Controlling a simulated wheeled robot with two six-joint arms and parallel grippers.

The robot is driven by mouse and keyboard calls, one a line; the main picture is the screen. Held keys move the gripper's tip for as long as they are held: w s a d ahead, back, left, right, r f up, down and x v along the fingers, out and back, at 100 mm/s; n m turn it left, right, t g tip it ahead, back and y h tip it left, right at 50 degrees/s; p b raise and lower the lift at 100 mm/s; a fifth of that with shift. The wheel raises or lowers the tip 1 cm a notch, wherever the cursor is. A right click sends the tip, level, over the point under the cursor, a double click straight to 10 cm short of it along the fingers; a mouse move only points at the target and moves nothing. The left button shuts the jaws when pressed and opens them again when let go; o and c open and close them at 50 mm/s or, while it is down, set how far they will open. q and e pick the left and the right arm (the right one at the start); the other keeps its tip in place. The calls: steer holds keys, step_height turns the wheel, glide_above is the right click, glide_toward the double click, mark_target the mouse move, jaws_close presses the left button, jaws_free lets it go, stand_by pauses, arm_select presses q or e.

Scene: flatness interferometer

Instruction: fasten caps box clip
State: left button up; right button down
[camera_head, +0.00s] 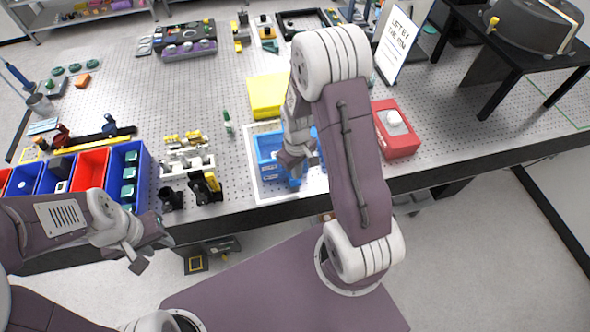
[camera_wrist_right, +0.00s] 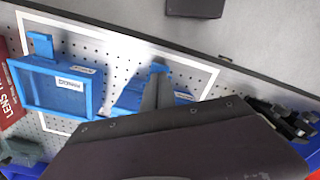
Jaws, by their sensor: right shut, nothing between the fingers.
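The blue caps box (camera_head: 268,160) lies on a white-outlined square on the pegboard bench, partly hidden by my right arm. In the right wrist view it shows as a shallow blue tray (camera_wrist_right: 62,90) with a white label and an upright tab (camera_wrist_right: 41,44). A second blue part (camera_wrist_right: 131,96) with a tab stands beside it, partly hidden by my gripper. My right gripper (camera_head: 294,172) is shut and empty, low over the box. Its fingers (camera_wrist_right: 157,92) are in front of the second blue part; contact cannot be told. My left gripper (camera_head: 150,256) is open and empty, off the bench's front edge.
A red box (camera_head: 398,140) stands right of the square and a yellow box (camera_head: 267,95) behind it. Left are dark and yellow fittings (camera_head: 206,186) and blue and red bins (camera_head: 127,172). A sign (camera_head: 398,42) and a black stand (camera_head: 520,65) are further right.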

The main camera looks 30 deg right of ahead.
steer(key=shift+f+b, duration=0.6)
steer(key=shift+f, duration=0.25)
steer(key=shift+r, duration=0.2)
step_height(320, 180, up, 8)
steer(key=p, duration=0.7)
